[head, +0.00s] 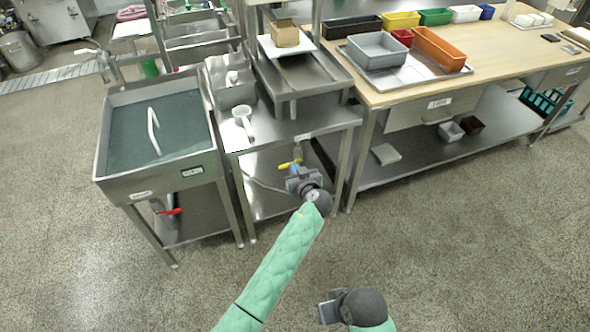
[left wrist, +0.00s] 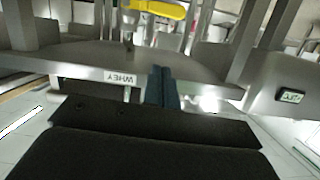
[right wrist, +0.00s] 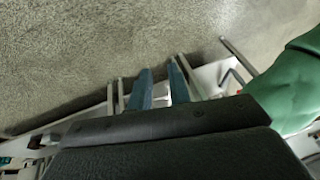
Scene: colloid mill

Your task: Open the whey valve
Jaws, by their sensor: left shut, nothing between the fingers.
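The whey valve has a yellow handle (head: 289,163) under the front edge of the middle steel stand; the handle also shows at the top of the left wrist view (left wrist: 158,9). A WHEY label (left wrist: 122,79) is on the stand's edge. My left gripper (head: 293,172) is shut and empty, just in front of and below the yellow handle in the head view. Its closed blue fingers (left wrist: 162,90) appear apart from the handle in the left wrist view. My right gripper (head: 326,309) is low over the floor; its fingers (right wrist: 160,88) are apart, with nothing between them.
A sink basin (head: 112,180) with a red-handled valve (head: 170,212) beneath stands to the left. A workbench (head: 490,75) with colored bins and a lower shelf (head: 440,160) stands to the right. Stand legs flank my left gripper. The floor in front is clear.

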